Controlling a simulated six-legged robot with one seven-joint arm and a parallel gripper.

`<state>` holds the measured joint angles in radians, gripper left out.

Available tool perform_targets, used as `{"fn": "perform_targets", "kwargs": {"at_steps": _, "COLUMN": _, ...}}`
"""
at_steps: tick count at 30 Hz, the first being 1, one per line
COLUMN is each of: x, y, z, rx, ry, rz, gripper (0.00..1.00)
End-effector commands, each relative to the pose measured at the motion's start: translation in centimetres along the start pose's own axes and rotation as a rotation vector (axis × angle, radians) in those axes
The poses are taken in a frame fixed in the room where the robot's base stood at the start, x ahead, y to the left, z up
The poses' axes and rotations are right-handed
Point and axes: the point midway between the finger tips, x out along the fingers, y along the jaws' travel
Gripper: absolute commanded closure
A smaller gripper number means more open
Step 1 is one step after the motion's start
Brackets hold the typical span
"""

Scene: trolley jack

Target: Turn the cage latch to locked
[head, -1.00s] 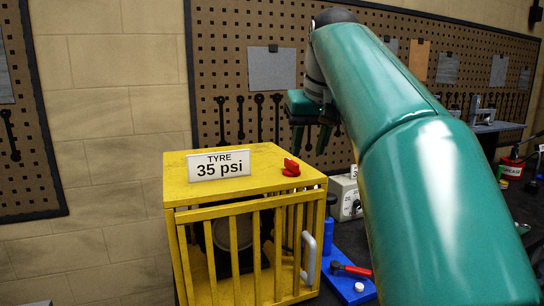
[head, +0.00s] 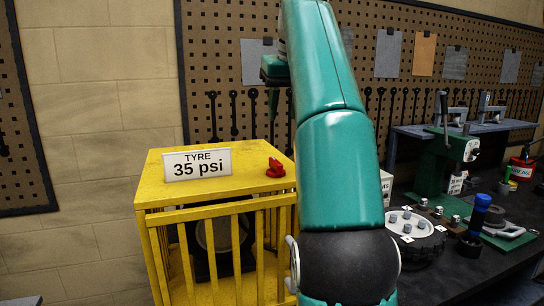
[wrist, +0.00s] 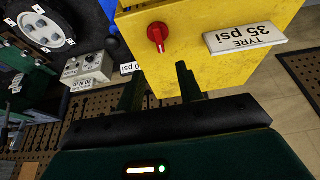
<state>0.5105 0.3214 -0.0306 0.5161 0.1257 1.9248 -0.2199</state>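The red cage latch (head: 275,168) sits on the right part of the yellow cage's top (head: 215,197). The latch also shows in the wrist view (wrist: 158,37), with its short handle lying across a round base. My gripper (wrist: 160,84) is open and empty. Its two dark fingers are apart and point toward the cage top, with the latch beyond the gap between them and not touched. In the head view my gripper is above and behind the latch, partly hidden by my green arm. Any lock markings cannot be made out.
A white "TYRE 35 psi" sign (head: 197,164) stands on the cage top, left of the latch. A bench with a hub (head: 409,222) and a green press (head: 440,155) lies to the right. A pegboard is behind.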

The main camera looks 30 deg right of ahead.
Motion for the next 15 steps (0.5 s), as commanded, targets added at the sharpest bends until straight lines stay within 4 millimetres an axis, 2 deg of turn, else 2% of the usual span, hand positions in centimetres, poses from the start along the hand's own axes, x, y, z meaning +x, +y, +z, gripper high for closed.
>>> {"fn": "perform_targets", "kwargs": {"at_steps": 8, "x": 1.7, "y": 0.1, "z": 0.2, "rx": 0.006, "ry": 0.0, "rz": 0.002, "gripper": 0.64}}
{"fn": "perform_targets", "kwargs": {"at_steps": 15, "x": 4.8, "y": 0.1, "z": 0.1, "rx": 0.004, "ry": -0.002, "rz": 0.001, "gripper": 0.64}}
